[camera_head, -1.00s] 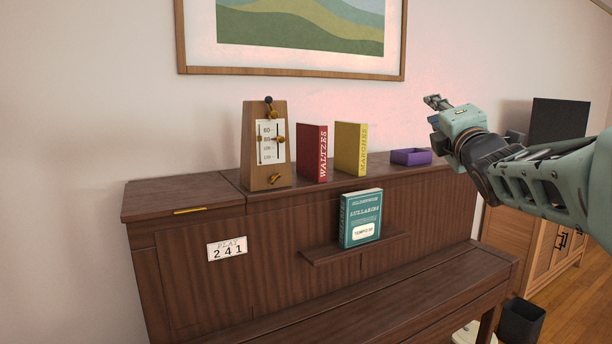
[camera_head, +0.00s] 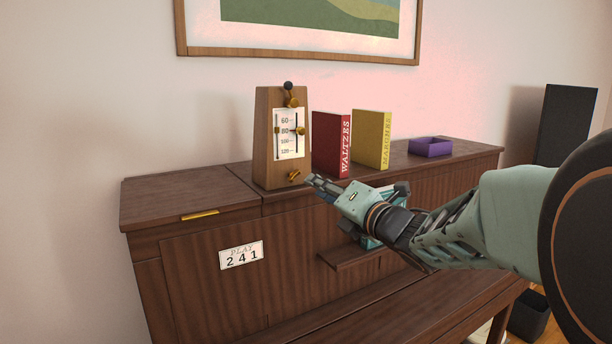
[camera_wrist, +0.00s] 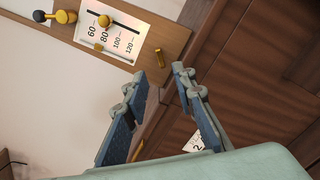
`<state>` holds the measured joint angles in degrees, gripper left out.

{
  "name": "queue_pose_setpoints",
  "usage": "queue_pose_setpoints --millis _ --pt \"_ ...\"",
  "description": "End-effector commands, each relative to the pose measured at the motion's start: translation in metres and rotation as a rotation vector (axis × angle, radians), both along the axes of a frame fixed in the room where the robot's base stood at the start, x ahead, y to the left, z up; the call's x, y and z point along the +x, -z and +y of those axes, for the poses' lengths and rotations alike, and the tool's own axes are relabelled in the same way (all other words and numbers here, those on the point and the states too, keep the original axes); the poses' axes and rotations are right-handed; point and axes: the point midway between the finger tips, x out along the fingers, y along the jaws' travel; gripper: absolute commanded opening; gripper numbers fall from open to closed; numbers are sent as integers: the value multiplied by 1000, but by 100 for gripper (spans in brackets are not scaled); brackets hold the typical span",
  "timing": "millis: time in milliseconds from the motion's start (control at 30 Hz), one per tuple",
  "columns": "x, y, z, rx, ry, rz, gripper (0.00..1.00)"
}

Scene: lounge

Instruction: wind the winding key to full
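A wooden metronome (camera_head: 264,150) stands on top of the piano, with a scale of tempo numbers on its front. The brass winding key (camera_head: 294,176) sits low on that front and looks tilted; it also shows in the wrist view (camera_wrist: 159,57). My gripper (camera_head: 312,181) is just to the right of the key in the head view. In the wrist view my gripper (camera_wrist: 160,78) is open, with a clear gap between its fingers. The key lies a little beyond the fingertips, roughly in line with the gap, and nothing is held.
A teal book (camera_head: 402,188) on the ledge (camera_head: 350,260) is mostly hidden behind my gripper. The piano lid (camera_head: 180,195) at left is clear.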

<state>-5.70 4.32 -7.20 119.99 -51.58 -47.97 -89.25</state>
Motion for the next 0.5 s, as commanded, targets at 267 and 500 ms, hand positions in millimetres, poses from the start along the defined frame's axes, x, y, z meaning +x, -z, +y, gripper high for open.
queue_pose_setpoints --millis 267,500 --pt "40 -1 28 1 -2 2 25" --pt "70 -2 48 0 0 0 25"
